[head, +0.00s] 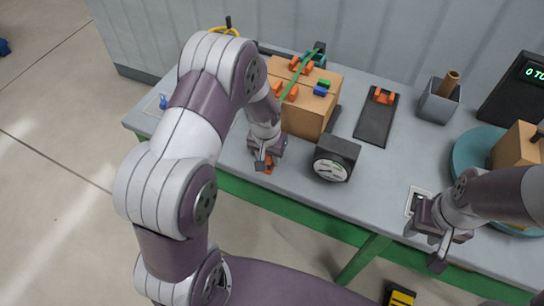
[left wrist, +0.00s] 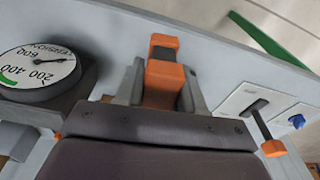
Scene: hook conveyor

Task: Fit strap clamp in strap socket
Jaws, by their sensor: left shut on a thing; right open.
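My left gripper (head: 266,162) is shut on an orange clamp with a dark slot, near the table's front edge. The clamp (left wrist: 165,84) shows upright between the two grey fingers in the left wrist view. In the head view only a small orange part of it shows below the fingers. I cannot tell whether it touches the table. A cardboard box (head: 304,112) with orange pieces (head: 301,65) and a green strap (head: 301,76) across its top stands behind the gripper. I cannot make out which part is the strap socket. My right gripper (head: 437,247) is open and empty at the table's front right.
A tension gauge (head: 333,164) stands close right of my left gripper. A black plate (head: 376,118) with an orange piece, a grey bin (head: 438,101) and a blue-green round stand (head: 466,153) are further right. A lever with an orange knob (left wrist: 273,148) is near in the left wrist view.

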